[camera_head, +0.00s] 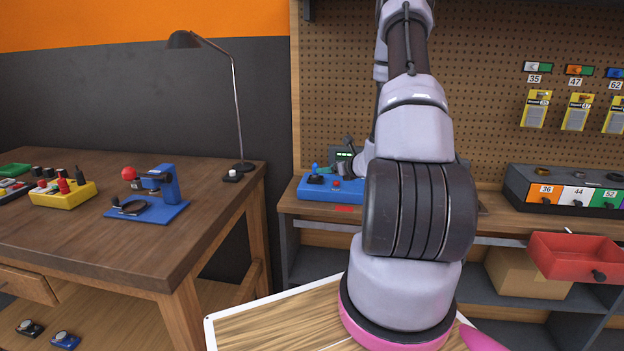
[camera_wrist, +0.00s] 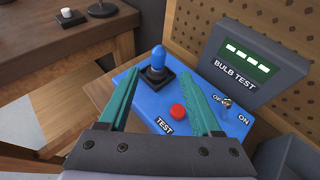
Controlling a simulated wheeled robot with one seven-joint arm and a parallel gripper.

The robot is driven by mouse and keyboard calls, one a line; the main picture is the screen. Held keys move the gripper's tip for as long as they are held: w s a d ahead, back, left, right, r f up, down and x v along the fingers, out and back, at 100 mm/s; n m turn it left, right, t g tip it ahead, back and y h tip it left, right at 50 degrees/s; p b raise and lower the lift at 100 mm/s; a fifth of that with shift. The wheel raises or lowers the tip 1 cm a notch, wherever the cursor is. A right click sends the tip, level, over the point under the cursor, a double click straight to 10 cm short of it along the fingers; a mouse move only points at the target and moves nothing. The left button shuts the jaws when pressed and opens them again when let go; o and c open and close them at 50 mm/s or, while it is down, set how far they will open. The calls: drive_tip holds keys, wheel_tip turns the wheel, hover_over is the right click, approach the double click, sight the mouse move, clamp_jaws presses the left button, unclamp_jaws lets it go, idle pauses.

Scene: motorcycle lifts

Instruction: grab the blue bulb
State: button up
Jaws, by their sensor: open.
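The blue bulb (camera_wrist: 158,57) stands upright in a black socket (camera_wrist: 157,76) on the blue bulb test box (camera_wrist: 148,100). In the head view the bulb (camera_head: 315,168) shows small at the left end of the blue box (camera_head: 330,190). My gripper (camera_wrist: 166,84) is open in the wrist view, its two teal fingers pointing towards the box. The bulb is beyond the fingertips, nearer the left one, and nothing is held.
A red test button (camera_wrist: 178,111), a toggle switch (camera_wrist: 227,102) and a display panel (camera_wrist: 247,62) stand close to the bulb. A pegboard (camera_head: 335,80) rises behind. A wooden table (camera_head: 150,235) with a lamp (camera_head: 236,110) stands at left, an open red drawer (camera_head: 575,262) at right.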

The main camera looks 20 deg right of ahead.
sight(315, 177)
drive_tip(key=x, duration=0.3)
drive_tip(key=shift+w+f, duration=0.1)
drive_tip(key=shift+w, duration=0.1)
drive_tip(key=shift+f+x, duration=0.15)
drive_tip(key=shift+x, duration=1.2)
drive_tip(key=shift+f+x, duration=0.15)
drive_tip(key=shift+x, duration=1.15)
drive_tip(key=shift+s+a, duration=0.15)
clamp_jaws()
